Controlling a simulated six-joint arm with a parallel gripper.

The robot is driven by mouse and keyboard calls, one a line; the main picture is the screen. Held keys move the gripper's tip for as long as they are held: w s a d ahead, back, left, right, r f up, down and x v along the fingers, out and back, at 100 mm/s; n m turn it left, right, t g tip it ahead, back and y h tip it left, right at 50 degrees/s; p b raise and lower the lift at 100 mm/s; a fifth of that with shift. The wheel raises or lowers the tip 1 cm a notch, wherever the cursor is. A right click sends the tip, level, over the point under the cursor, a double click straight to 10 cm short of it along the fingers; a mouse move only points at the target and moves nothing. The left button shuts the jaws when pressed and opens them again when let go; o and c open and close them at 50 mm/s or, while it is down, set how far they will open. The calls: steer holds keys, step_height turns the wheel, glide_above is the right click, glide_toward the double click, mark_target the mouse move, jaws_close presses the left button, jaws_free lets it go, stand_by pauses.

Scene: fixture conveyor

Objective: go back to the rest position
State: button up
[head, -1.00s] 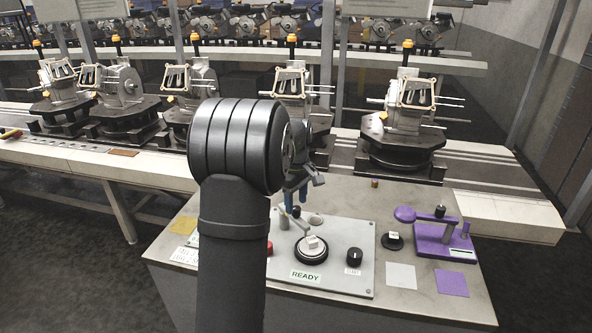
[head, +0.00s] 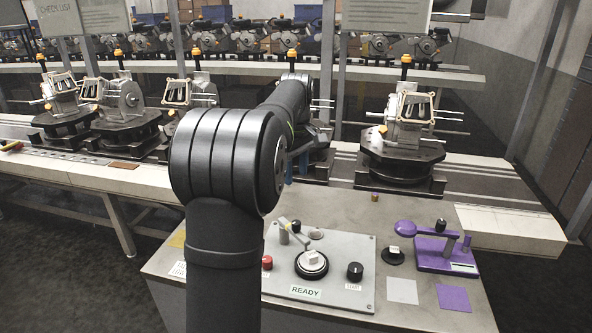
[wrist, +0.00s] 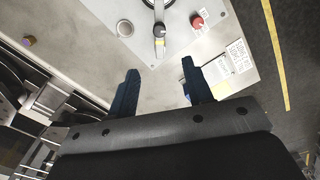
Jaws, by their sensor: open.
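My gripper (head: 298,168) is raised at the far edge of the workbench, in front of the conveyor and partly hidden behind my own arm. In the wrist view its two dark blue fingers (wrist: 160,70) are apart with nothing between them. Below them lie the bench top and the edge of a grey control panel (head: 345,252), which the fingers do not touch.
The panel carries a red button (head: 267,262), a black knob (head: 355,270), a small lever (head: 293,233) and a white block (head: 312,259) on a round base. A purple clamp device (head: 440,258) stands at right. Engine-like parts on fixtures (head: 400,165) line the conveyor behind.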

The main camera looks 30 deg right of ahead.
mark_target(296, 222)
stand_by(0.3)
step_height(296, 222, down, 18)
steer(key=shift+r, duration=0.25)
stand_by(0.3)
